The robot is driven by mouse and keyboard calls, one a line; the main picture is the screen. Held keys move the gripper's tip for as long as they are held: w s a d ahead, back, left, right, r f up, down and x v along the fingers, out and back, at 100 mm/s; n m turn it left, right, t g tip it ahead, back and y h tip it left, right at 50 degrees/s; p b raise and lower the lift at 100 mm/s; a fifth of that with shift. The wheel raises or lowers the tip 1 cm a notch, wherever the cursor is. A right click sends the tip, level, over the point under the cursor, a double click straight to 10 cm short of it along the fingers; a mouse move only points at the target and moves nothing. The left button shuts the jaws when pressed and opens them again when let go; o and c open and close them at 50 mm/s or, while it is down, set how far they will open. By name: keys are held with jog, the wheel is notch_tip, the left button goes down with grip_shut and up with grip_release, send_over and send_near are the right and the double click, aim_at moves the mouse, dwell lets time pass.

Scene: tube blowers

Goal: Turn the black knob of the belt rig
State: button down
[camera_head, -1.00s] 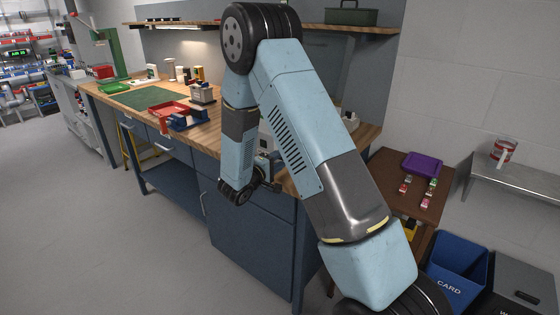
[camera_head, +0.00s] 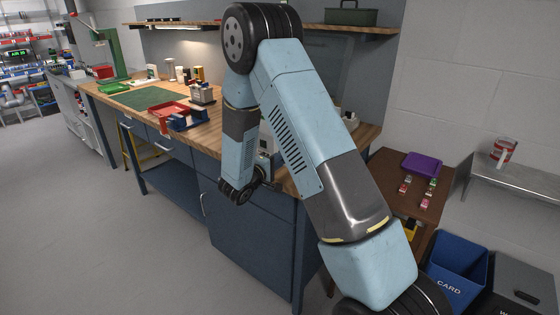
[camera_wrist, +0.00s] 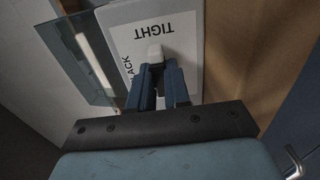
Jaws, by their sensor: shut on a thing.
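The belt rig's pale panel (camera_wrist: 190,62) fills the upper middle of the wrist view. It carries an upside-down word TIGHT and a sideways word, partly covered, ending in LACK. My gripper (camera_wrist: 157,72) is at the panel, its two dark blue fingers shut on the knob. In the head view my arm hides most of the rig on the workbench (camera_head: 205,135), and the knob is hidden.
A clear pane (camera_wrist: 75,50) stands beside the panel in the wrist view. On the bench are a red tray (camera_head: 170,108), a green mat (camera_head: 145,98) and small containers. A side table with a purple tray (camera_head: 422,162) and a blue bin (camera_head: 458,262) stand at right.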

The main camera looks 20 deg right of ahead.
jog(key=shift+f+n, duration=0.1)
jog(key=shift+n, duration=0.2)
jog(key=n, duration=0.4)
jog(key=shift+r+n, duration=0.2)
jog(key=shift+n, duration=0.1)
jog(key=n, duration=0.4)
jog(key=shift+w+a+r, duration=0.1)
jog(key=shift+a+r, duration=0.05)
jog(key=shift+r, duration=0.05)
jog(key=n, duration=0.4)
jog(key=shift+w+a+r+n, duration=0.15)
jog(key=shift+w+n, duration=0.05)
jog(key=shift+n, duration=0.2)
jog(key=shift+w+a+r+n, duration=0.1)
jog(key=shift+n, duration=0.85)
jog(key=shift+w+a+n, duration=0.1)
jog(key=shift+n, duration=0.85)
jog(key=c, duration=1.1)
grip_release()
jog(key=shift+w, duration=0.1)
